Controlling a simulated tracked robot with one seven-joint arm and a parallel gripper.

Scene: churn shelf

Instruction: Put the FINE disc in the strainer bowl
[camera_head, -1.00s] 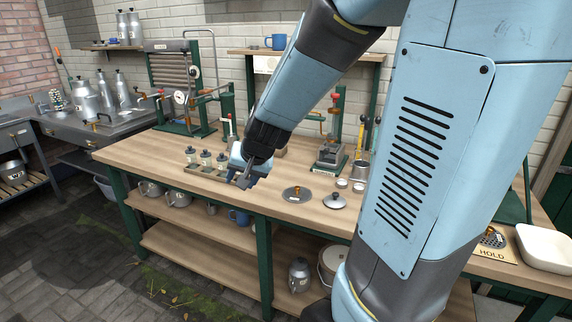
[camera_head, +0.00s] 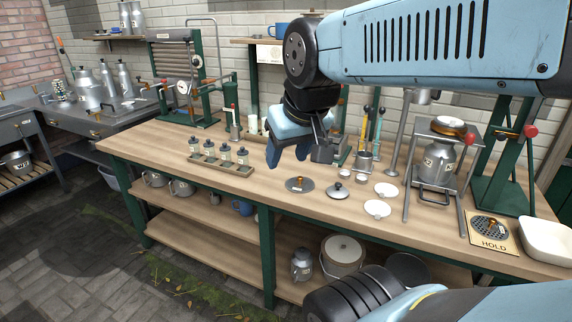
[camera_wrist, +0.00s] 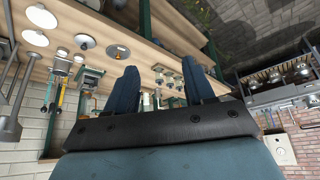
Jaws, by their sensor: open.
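My gripper (camera_head: 294,150) is open and empty above the workbench, fingers pointing down. Its two blue fingers also show in the wrist view (camera_wrist: 161,78). A flat grey disc (camera_head: 290,185) with a brass knob and a small pale tag lies on the bench below and apart from it; it also shows in the wrist view (camera_wrist: 111,49). A second disc (camera_head: 481,224), perforated and brass-knobbed, lies on the HOLD plate (camera_head: 494,244) at the right. I cannot read either disc's tag. A shallow metal bowl (camera_head: 434,128) on the stand at the right may be the strainer bowl.
The stand (camera_head: 408,190) holds a can (camera_head: 438,163) under the bowl. A knobbed lid (camera_head: 338,192) and white dishes (camera_head: 377,209) lie right of the near disc. A rack of small bottles (camera_head: 222,164) stands left. The front-left benchtop is clear.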

